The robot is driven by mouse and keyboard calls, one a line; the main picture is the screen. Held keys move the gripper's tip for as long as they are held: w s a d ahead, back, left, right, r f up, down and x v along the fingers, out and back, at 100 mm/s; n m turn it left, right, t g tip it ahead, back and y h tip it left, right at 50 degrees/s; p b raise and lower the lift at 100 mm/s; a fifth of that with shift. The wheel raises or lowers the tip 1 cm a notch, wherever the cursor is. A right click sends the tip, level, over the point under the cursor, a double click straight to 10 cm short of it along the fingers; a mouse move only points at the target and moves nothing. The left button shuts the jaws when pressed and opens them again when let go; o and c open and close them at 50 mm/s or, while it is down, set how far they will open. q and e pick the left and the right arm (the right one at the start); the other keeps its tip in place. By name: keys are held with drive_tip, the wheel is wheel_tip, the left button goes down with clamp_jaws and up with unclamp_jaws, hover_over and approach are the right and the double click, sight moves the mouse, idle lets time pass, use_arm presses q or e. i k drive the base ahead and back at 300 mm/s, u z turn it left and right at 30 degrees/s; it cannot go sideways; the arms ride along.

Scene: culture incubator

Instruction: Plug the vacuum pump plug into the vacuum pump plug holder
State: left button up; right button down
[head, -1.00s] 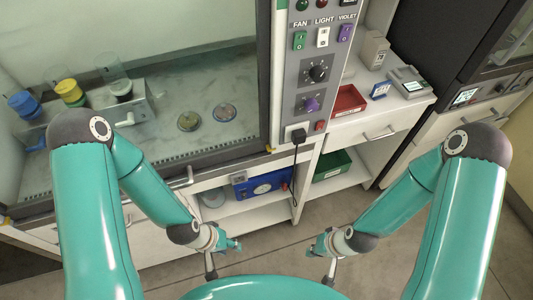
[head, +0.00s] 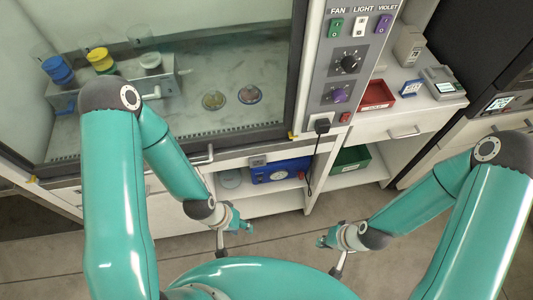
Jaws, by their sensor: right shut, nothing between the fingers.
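My right gripper (head: 322,241) is shut and empty over the floor, below and apart from the plug.
A glass-fronted cabinet holds a rack (head: 152,84) with blue and yellow caps and two dishes (head: 250,94). A red tray (head: 377,95) is on the counter at right. A green bin (head: 352,159) is on the shelf below. The floor between my grippers is clear.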

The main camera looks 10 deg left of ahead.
sight(322, 125)
drive_tip(key=z, duration=1.15)
drive_tip(key=i, duration=0.15)
drive_tip(key=u, duration=3.1)
drive_tip(key=k, duration=0.4)
drive_tip(key=z, duration=3.7)
drive_tip(key=k, duration=0.15)
drive_tip(key=u, duration=1.3)
